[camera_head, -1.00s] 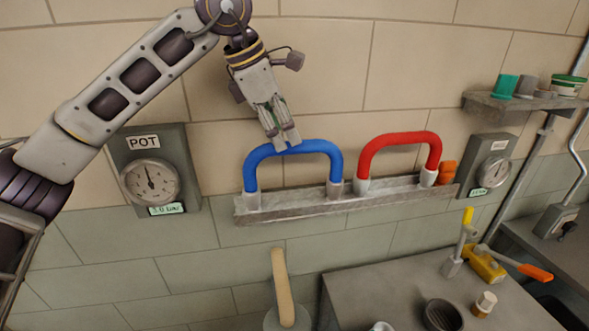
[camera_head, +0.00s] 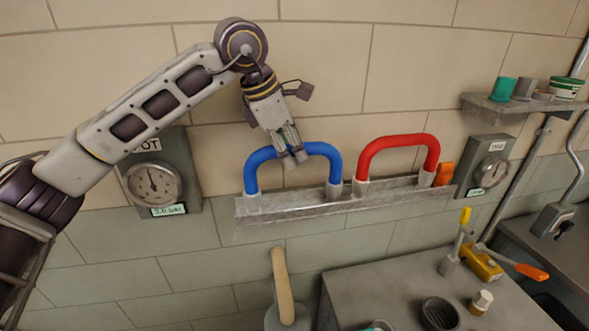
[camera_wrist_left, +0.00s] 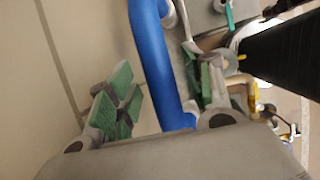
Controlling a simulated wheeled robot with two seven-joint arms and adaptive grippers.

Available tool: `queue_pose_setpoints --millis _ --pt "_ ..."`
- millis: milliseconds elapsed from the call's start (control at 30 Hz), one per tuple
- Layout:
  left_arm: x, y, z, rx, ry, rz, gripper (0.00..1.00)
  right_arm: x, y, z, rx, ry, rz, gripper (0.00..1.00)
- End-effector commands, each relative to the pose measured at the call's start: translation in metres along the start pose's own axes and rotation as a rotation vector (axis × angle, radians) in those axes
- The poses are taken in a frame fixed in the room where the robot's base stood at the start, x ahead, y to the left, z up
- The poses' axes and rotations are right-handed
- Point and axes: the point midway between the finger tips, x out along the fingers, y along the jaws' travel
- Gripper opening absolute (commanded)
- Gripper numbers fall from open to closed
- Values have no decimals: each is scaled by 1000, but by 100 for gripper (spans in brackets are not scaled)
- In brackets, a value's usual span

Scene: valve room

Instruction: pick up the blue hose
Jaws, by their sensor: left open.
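The blue hose (camera_head: 262,157) is an upside-down U whose grey ends stand on a metal ledge (camera_head: 290,205) on the tiled wall. My left gripper (camera_head: 295,161) points down at the top of its arch and covers part of it. In the left wrist view the blue hose (camera_wrist_left: 155,60) runs between the open, green-padded fingers of the left gripper (camera_wrist_left: 160,95). I cannot tell whether the pads touch it. My right gripper is in neither view.
A red hose (camera_head: 395,142) stands on the same ledge, just right of the blue one, with an orange object (camera_head: 444,174) beside it. A gauge box (camera_head: 155,183) is at left. A grey table (camera_head: 385,280) with several items is below right.

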Motion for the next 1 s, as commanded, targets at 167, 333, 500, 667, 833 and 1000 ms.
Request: queue_pose_setpoints --millis 167,333,500,667,833,1000 --pt "11 0 0 0 0 -1 51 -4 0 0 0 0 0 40" --pt "13 0 0 0 0 0 51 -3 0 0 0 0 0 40" --pt "13 0 0 0 0 0 51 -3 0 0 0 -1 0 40" --pt "13 0 0 0 0 0 49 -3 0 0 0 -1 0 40" --pt "13 0 0 0 0 0 27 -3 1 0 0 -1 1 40" --pt "13 0 0 0 0 0 5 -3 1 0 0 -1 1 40"
